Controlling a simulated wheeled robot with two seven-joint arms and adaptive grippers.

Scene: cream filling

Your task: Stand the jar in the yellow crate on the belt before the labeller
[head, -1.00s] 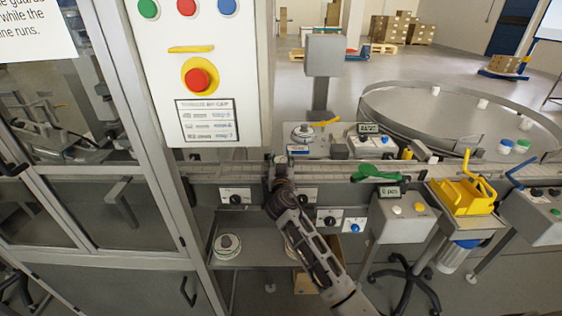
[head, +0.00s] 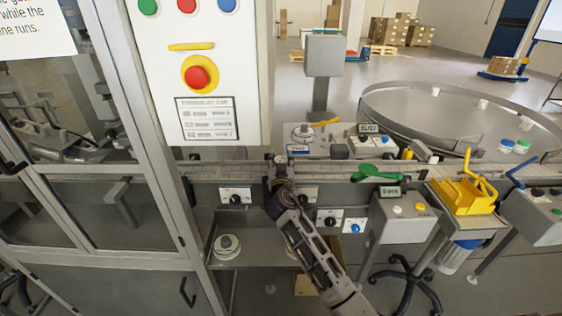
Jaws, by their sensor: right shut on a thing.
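My right gripper (head: 280,169) is over the grey conveyor belt (head: 338,171), its arm reaching up from the bottom of the head view. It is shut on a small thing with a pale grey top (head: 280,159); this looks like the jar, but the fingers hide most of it. I cannot tell if its base touches the belt. A yellow crate-like holder (head: 470,199) with a raised handle stands at the right, in front of the belt. I see no jar in it. My left gripper is not in view.
A glazed cabinet frame (head: 165,190) and a control box with a red stop button (head: 201,75) stand close on the left. A green handle (head: 374,174) lies over the belt to the right. A round turntable (head: 450,115) is behind. The belt between gripper and green handle looks clear.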

